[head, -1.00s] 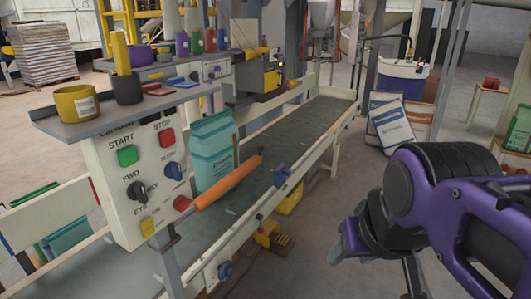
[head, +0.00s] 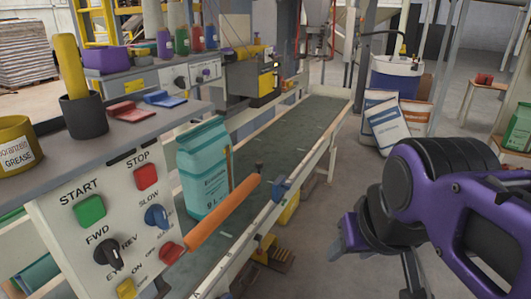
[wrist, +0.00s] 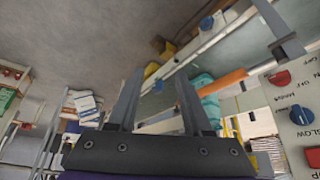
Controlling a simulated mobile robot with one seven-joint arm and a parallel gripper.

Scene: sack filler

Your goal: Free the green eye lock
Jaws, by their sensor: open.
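The white control panel (head: 125,220) stands at the lower left in the head view. It carries a green START button (head: 90,210), a red STOP button (head: 146,176), a black FWD/REV knob (head: 108,252), a blue knob (head: 157,216) and a red switch (head: 171,253). A partly cut-off EYE label and a yellow piece (head: 126,288) are at its bottom edge. I cannot make out a green eye lock. My gripper (head: 345,236) is open, empty and well right of the panel; its two fingers (wrist: 158,103) show apart in the wrist view.
A teal sack (head: 204,165) stands on the conveyor belt (head: 300,125) behind an orange bar (head: 225,217). A yellow grease tin (head: 15,145) and a dark cup (head: 84,117) stand on the shelf above the panel.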

